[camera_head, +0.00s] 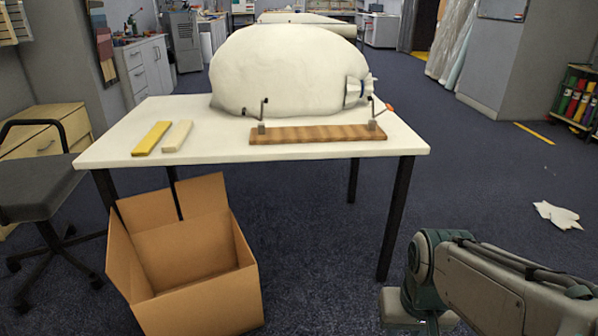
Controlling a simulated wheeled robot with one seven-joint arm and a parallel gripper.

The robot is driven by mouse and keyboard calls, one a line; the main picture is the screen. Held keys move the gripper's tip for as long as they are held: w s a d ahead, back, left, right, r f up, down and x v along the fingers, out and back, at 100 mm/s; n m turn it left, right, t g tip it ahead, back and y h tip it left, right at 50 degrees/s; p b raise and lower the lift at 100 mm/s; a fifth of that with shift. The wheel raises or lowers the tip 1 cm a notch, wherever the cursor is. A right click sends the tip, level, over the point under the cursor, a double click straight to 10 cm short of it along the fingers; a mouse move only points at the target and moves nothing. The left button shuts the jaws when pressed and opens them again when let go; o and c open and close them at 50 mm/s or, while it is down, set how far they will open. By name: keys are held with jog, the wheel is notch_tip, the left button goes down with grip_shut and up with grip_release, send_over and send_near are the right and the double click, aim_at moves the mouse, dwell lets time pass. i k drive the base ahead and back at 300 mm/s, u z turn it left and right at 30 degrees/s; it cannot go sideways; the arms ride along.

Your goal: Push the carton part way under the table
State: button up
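The carton (205,303) is an open brown cardboard box on the floor at the lower left. Its flaps stand up and out, and the inside I can see is empty. It stands at the left front of the white table (220,150), hiding the lower part of the left front leg (105,188). Its back flaps (205,195) reach up to just below the tabletop edge in the picture; I cannot tell how far under it they are. Part of my arm shows at the lower right, right of the table and apart from the carton. My gripper's fingers are not visible.
On the table lie a large white sack (285,72), a wooden board with metal hooks (315,135), a yellow bar (152,138) and a cream bar (178,136). A dark chair (35,185) stands left of the carton. Floor between the carton and the right front leg (396,220) is clear.

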aim_at(163, 268)
jog(key=u, duration=0.05)
jog(key=i, duration=1)
jog(key=u, duration=0.45)
